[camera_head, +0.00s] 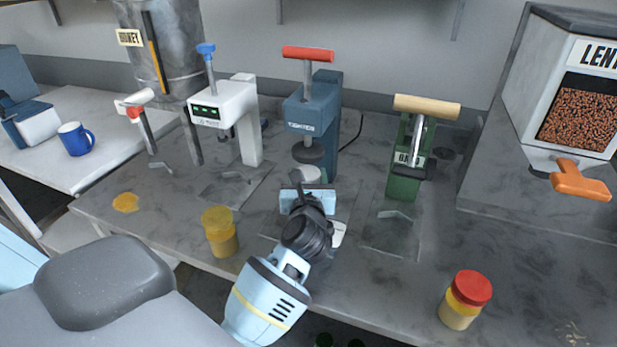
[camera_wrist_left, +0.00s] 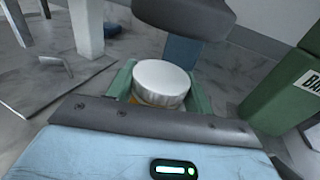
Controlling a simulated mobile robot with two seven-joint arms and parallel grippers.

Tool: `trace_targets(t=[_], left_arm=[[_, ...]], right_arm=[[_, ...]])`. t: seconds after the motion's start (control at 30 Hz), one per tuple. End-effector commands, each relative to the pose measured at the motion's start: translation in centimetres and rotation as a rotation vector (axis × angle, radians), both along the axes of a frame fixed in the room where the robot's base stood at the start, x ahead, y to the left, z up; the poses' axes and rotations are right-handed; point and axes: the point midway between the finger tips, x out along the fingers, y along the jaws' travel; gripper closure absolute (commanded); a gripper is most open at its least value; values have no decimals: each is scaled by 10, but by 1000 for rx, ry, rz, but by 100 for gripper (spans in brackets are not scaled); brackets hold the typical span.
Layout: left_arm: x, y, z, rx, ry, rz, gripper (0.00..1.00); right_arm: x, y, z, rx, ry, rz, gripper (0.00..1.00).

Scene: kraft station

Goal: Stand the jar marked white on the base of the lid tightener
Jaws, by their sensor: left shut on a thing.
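The jar marked white, with its white lid (camera_head: 311,174), is between the fingers of my left gripper (camera_head: 306,194). In the left wrist view, the jar's white lid (camera_wrist_left: 163,80) is upright between two green pads, with a little amber jar body below it. The lid tightener (camera_head: 322,122) is the blue press with a red handle. Its dark round pressing head (camera_head: 308,152) is just above the lid and also shows in the left wrist view (camera_wrist_left: 185,15). My gripper hides the jar's bottom, so I cannot tell whether it touches the base. My right gripper is not in view.
A white press (camera_head: 225,105) stands left of the tightener and a green press (camera_head: 408,165) right of it. A yellow-lidded jar (camera_head: 219,232) and a red-lidded jar (camera_head: 465,300) stand near the front edge. A lentil dispenser (camera_head: 567,85) is at the right.

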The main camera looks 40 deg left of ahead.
Motion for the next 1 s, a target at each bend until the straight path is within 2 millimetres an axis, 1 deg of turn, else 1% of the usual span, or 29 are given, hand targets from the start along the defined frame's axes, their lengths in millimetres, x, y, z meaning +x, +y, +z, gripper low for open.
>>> trace_targets(t=[0.07, 0.27, 0.3, 0.43, 0.47, 0.7, 0.83, 1.0], left_arm=[[0, 0, 3, 1, -4, -1, 83], [0, 0, -2, 1, -3, -1, 83], [0, 0, -4, 0, 0, 0, 46], [0, 0, -3, 0, 0, 0, 29], [0, 0, -3, 0, 0, 0, 26], [0, 0, -3, 0, 0, 0, 26], [0, 0, 3, 0, -2, 0, 26], [0, -7, 2, -2, 0, 0, 26]], right_arm=[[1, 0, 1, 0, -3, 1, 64], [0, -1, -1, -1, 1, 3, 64], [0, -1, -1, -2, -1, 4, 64], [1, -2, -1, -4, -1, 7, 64], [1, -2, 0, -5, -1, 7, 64], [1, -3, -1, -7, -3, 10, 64], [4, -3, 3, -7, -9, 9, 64], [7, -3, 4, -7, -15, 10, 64]])
